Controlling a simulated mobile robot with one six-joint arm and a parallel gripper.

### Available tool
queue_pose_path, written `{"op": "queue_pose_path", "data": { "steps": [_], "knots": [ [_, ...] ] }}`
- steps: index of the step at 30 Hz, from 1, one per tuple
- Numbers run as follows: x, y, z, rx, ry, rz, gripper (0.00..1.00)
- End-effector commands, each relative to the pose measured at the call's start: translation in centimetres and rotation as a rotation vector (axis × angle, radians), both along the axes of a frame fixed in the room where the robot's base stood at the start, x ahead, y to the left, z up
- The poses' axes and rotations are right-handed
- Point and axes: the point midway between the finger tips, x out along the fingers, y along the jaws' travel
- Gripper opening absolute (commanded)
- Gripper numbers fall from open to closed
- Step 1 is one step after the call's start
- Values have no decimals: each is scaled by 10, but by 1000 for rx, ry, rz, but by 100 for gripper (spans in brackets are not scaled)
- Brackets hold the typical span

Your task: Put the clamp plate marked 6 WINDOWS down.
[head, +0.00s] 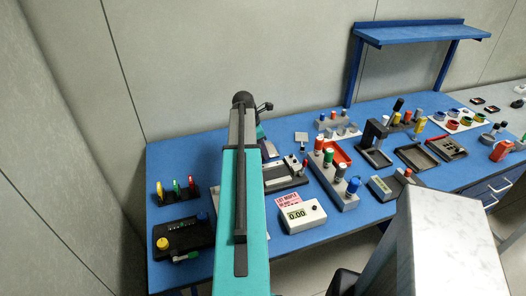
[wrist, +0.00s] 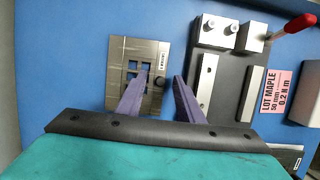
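A grey-brown metal clamp plate (wrist: 120,60) with several small square windows and a small printed label lies at the left of the wrist view, apparently flat on the blue bench. The label is too small to read. The left finger covers part of the plate.
A dark fixture with metal blocks and a red-handled lever (wrist: 292,27) stands close to the plate's right. A pink LOT MAPLE card (wrist: 276,92) lies beyond it. In the head view, a white display box (head: 301,215) and a block of coloured-top tools (head: 335,178) stand right of my arm.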

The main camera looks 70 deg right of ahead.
Motion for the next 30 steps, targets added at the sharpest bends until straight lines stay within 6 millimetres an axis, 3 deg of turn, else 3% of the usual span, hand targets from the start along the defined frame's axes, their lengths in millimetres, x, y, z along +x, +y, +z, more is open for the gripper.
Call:
{"op": "queue_pose_path", "data": {
  "steps": [8, 30],
  "knots": [
    [6, 4, 20, -2, 0, 1, 34],
    [25, 20, 103, -1, 0, 1, 34]
  ]
}}
